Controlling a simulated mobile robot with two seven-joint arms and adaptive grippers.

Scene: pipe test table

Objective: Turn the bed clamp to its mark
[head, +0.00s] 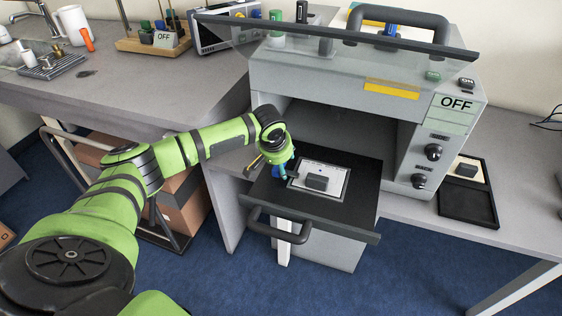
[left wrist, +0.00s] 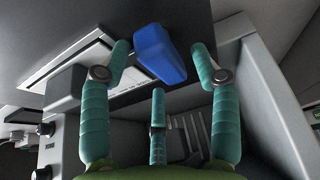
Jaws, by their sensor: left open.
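The bed clamp appears as a blue block-shaped handle (left wrist: 158,52) in the left wrist view. In the head view a small blue part (head: 278,172) shows at the left side of the black pull-out bed (head: 345,217), just below my wrist. My left gripper (left wrist: 160,68) is open, with two teal fingers on either side of the blue handle and a third finger below it in the picture. I cannot tell whether any finger touches it. In the head view my left gripper (head: 281,170) is mostly hidden by my wrist. No mark for the clamp is clear. My right gripper is not in view.
A white-and-grey plate (head: 337,191) with a dark block (head: 317,183) lies on the bed. The grey test machine (head: 345,82) stands behind, with a raised clear lid and an OFF sign (head: 456,104). The bed's front handle (head: 277,230) sticks out. A black tray (head: 468,207) is at right.

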